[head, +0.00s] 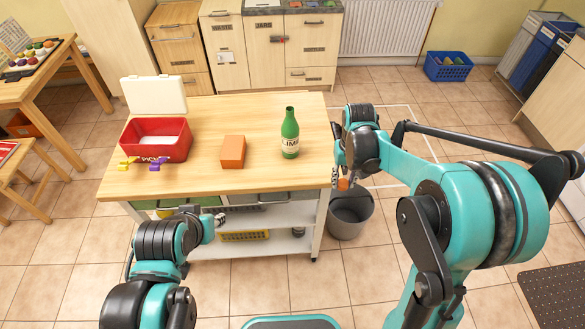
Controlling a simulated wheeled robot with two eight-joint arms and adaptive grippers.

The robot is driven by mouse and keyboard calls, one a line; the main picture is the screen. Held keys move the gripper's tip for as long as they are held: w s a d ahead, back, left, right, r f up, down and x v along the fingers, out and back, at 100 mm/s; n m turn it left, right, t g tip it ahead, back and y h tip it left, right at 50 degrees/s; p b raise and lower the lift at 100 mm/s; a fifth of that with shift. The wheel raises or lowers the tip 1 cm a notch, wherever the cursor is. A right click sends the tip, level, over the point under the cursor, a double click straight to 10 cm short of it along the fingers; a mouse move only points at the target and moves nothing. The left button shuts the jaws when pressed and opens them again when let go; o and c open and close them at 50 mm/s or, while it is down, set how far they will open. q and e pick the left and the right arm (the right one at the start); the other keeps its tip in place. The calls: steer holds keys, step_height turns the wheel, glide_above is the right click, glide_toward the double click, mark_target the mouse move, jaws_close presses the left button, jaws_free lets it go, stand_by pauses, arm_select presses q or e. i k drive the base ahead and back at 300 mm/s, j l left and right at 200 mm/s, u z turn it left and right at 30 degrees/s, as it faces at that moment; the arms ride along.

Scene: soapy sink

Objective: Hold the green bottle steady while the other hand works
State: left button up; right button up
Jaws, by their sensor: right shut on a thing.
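The green bottle (290,135) stands upright on the right part of the wooden worktop, with a white label reading LIME. My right gripper (342,181) is just beyond the worktop's right edge, to the right of the bottle and apart from it. It is shut on a small orange thing (344,184), mostly hidden by my arm. My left gripper (218,221) is low in front of the worktop's near edge, far from the bottle. It is small and dark, and its jaws cannot be made out.
An orange block (232,151) lies left of the bottle. A grey bin (350,215) stands on the floor at right. The worktop's front strip is clear.

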mark_target(290, 129)
steer(key=k, duration=0.5)
steer(key=u, duration=1.6)
steer(key=l+u, duration=0.25)
steer(key=k+l, duration=0.1)
steer(key=l, duration=0.45)
steer(key=k+l, duration=0.1)
steer(key=l, duration=0.5)
steer(key=k+l, duration=0.1)
steer(key=l, duration=0.45)
steer(key=k+l, duration=0.1)
steer(key=l, duration=1)
steer(key=k+l, duration=0.15)
steer(key=l, duration=0.45)
